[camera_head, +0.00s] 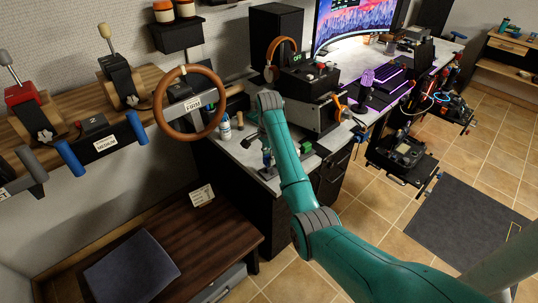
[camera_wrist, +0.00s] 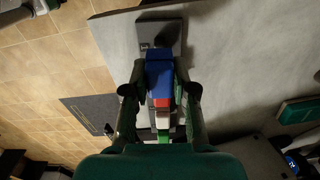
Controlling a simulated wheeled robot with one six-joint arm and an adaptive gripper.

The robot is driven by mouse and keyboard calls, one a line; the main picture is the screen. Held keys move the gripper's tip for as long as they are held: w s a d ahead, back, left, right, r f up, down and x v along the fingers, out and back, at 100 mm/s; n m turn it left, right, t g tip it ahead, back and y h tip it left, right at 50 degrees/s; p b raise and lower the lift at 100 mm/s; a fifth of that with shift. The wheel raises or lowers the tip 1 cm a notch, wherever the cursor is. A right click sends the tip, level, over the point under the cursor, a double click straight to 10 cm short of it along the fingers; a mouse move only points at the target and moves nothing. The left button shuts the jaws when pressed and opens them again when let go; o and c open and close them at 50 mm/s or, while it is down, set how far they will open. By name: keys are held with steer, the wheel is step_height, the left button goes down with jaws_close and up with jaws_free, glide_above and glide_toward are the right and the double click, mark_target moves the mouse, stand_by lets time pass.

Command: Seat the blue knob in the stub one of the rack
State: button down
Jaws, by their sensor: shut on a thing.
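The blue knob (camera_wrist: 159,72) is between the fingers of my gripper (camera_wrist: 160,80) in the wrist view, and the gripper is shut on it. The rack (camera_wrist: 143,33) is a narrow grey strip on the table, seen beyond and under the knob. A dark round stub (camera_wrist: 166,33) shows at its far end, with a small label beside it. Red, white and green pieces show in line below the blue knob, partly hidden by the fingers. I cannot tell whether the knob touches the rack. In the head view my arm covers much of this area.
The grey tabletop (camera_wrist: 230,70) is clear to the right of the rack. A green block (camera_wrist: 298,111) lies further right. In the head view, a white bottle (camera_head: 225,127) stands on the desk, and a brown steering wheel (camera_head: 160,100) hangs at left.

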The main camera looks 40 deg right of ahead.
mark_target(269, 167)
steer(key=shift+f, duration=2)
steer(key=shift+f, duration=0.1)
steer(key=c, duration=0.9)
jaws_free()
steer(key=shift+o, duration=0.2)
steer(key=shift+r, duration=3.7)
